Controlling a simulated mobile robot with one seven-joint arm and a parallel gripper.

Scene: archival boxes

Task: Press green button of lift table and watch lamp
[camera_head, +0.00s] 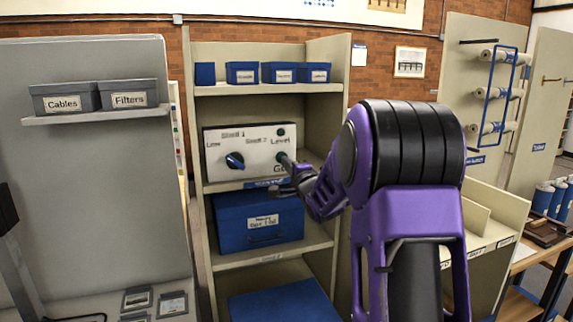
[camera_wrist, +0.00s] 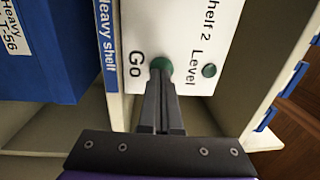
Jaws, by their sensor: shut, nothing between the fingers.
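The white control panel (camera_head: 235,150) stands on a shelf of the middle rack, with a blue knob (camera_head: 235,160) and labels reading "Low", "Shelf 2" and "Level". The green Go button (camera_wrist: 161,65) shows in the wrist view beside the word "Go", partly covered by my fingertips. The lamp (camera_wrist: 209,71) by "Level" is dark green; it also shows in the head view (camera_head: 281,132) and looks unlit. My gripper (camera_wrist: 158,82) is shut and empty, its tips at the button. They appear to touch it; I cannot tell whether it is pushed in.
A large blue box (camera_head: 258,220) sits below the panel, and several small blue boxes (camera_head: 283,73) are above it. Grey boxes labelled Cables (camera_head: 64,98) and Filters (camera_head: 127,95) stand on the left shelf. The rack's right side wall (camera_head: 338,100) is close to my arm.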

